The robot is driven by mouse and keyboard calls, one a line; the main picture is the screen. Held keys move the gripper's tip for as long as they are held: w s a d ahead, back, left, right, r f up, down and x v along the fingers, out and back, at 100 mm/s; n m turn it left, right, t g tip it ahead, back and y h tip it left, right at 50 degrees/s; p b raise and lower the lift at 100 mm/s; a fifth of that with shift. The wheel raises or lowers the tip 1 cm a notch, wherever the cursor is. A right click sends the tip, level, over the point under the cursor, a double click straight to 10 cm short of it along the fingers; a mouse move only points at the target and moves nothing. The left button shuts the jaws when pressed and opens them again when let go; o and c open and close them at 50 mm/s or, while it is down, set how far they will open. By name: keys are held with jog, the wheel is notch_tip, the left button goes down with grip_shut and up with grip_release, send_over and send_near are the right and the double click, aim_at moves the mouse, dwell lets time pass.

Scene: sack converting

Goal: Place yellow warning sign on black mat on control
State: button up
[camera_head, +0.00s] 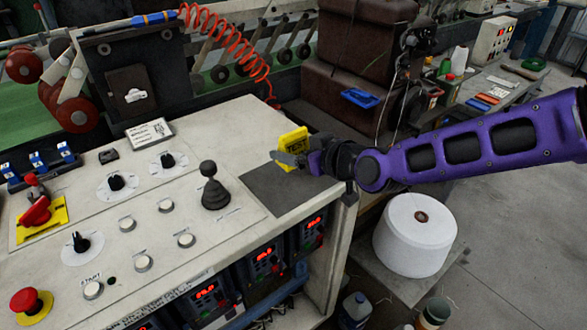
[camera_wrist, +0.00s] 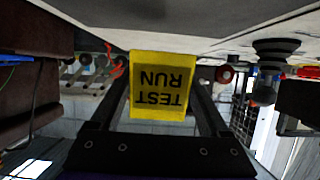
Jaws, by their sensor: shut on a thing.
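The yellow warning sign (camera_head: 293,144) is held upright by my gripper (camera_head: 296,161), at the back right of the control panel. In the wrist view the sign (camera_wrist: 162,85) sits between my two fingers (camera_wrist: 167,105), with "TEST RUN" showing upside down. The black mat (camera_head: 288,188) lies flat on the right part of the white control desk (camera_head: 235,130). The sign and gripper are over the mat's far edge. I cannot tell whether the sign's lower edge touches the mat.
A black joystick (camera_head: 214,187) stands just left of the mat. Knobs, buttons and a red emergency stop (camera_head: 30,302) fill the panel farther left. A white roll (camera_head: 415,235) stands below, right of the desk. A red coiled hose (camera_head: 225,45) hangs behind.

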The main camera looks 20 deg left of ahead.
jog(key=shift+f+b, duration=0.55)
jog(key=shift+f, duration=1.45)
jog(key=shift+f, duration=0.15)
jog(key=o, duration=1.2)
jog(key=shift+o, duration=0.2)
jog(key=shift+d+r, duration=0.1)
jog(key=shift+r, duration=0.15)
jog(key=p+v, duration=0.4)
jog(key=v, duration=0.7)
jog(key=shift+s+d+p, duration=0.25)
jog(key=shift+d+p, duration=0.05)
jog(key=shift+p, duration=0.05)
